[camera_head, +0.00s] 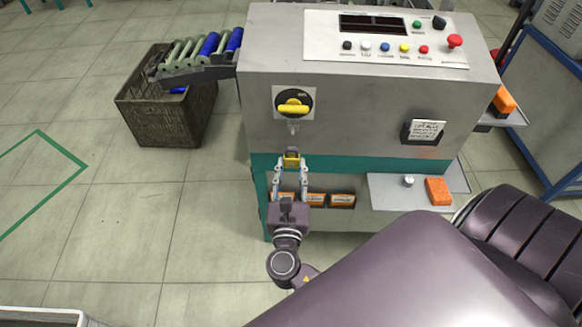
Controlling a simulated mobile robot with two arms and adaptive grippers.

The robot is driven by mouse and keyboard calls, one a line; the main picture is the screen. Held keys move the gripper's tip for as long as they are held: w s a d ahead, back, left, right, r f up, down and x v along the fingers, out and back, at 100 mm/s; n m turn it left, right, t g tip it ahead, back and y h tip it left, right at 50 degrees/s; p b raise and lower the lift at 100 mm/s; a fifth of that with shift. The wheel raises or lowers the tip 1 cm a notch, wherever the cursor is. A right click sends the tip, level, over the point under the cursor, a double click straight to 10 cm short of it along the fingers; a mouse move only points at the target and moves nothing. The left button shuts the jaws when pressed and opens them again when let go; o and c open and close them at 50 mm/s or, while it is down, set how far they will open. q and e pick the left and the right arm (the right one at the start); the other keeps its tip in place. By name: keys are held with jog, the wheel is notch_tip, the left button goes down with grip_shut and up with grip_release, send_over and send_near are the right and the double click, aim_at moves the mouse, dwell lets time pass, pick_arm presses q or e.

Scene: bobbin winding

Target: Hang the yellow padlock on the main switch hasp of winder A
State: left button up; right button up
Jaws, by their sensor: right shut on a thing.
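The machine (350,125) stands in front of me with a control panel on top. On its front is a yellow and black main switch (293,104), with a small grey hasp (293,128) just below it. My right gripper (291,164) is shut on the yellow padlock (291,160), which it holds below the hasp in the picture. The padlock's shackle is too small to make out clearly. Whether the padlock is in front of the machine face or touching it, I cannot tell. My left gripper is not in view.
A dark crate (168,110) with spools stands on the floor at the left, under a chute (198,74). A side shelf (395,192) holds an orange block (438,191) and a small metal knob (408,181). Orange-labelled bins (341,200) sit low on the machine.

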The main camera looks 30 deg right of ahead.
jog(key=shift+w+d+r, duration=0.1)
jog(key=shift+w, duration=0.05)
dwell(0.4)
jog(key=shift+x, duration=2.75)
jog(key=shift+w+d, duration=0.25)
jog(key=shift+w, duration=0.05)
jog(key=shift+w+d, duration=0.45)
jog(key=shift+w, duration=0.1)
jog(key=shift+f, duration=0.6)
